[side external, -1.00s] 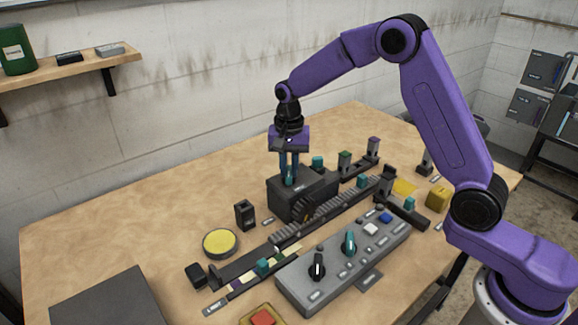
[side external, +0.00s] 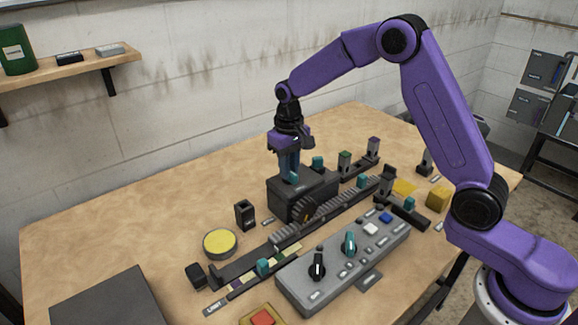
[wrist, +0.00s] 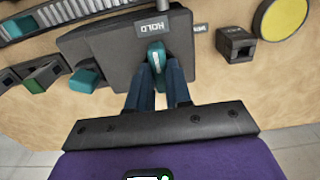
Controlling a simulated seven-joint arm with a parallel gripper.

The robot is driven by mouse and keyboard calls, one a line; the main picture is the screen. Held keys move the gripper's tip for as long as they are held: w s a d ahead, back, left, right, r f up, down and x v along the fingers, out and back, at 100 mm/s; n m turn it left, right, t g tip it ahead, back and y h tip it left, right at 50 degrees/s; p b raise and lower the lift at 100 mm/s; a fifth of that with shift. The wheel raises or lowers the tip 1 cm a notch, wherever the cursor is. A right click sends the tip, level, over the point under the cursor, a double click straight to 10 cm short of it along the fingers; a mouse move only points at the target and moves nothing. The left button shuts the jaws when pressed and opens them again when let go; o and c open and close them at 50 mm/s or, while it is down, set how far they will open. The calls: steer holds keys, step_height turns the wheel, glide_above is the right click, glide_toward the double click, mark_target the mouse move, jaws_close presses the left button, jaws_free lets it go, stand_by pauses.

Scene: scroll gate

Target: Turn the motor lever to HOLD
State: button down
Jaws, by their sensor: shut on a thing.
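The motor lever is a small teal handle on top of a dark motor box (side external: 318,190). In the wrist view the lever (wrist: 156,54) sits between my fingertips, with its pale-marked end toward the HOLD label (wrist: 153,27). My gripper (side external: 290,174) is above the box, pointing down, with its blue fingers shut on the lever. It also shows in the wrist view (wrist: 157,72). The fingers hide part of the lever.
A dark toothed rack (side external: 340,203) runs in front of the box. A grey control panel (side external: 345,262) with knobs and buttons lies nearer. A yellow round pad (side external: 220,243) and a small black block (side external: 245,214) stand left. The table's left rear is clear.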

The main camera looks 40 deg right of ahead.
stand_by(0.5)
steer(key=c, duration=1)
jaws_free()
steer(key=shift+c, duration=0.2)
step_height(320, 180, up, 18)
steer(key=shift+f, duration=0.25)
steer(key=s+a+f+n, duration=0.2)
steer(key=s+a+n, duration=0.2)
steer(key=s, duration=0.4)
steer(key=s+d+f+n, duration=0.2)
steer(key=s+n, duration=0.1)
steer(key=s, duration=0.7)
steer(key=s+d+f+n, duration=0.3)
steer(key=s, duration=0.6)
steer(key=s+d+f+n, duration=0.2)
steer(key=s+f, duration=0.1)
steer(key=s, duration=0.7)
steer(key=shift+s+d+f+n, duration=0.25)
steer(key=shift+s+d+n, duration=0.1)
steer(key=shift+n, duration=0.05)
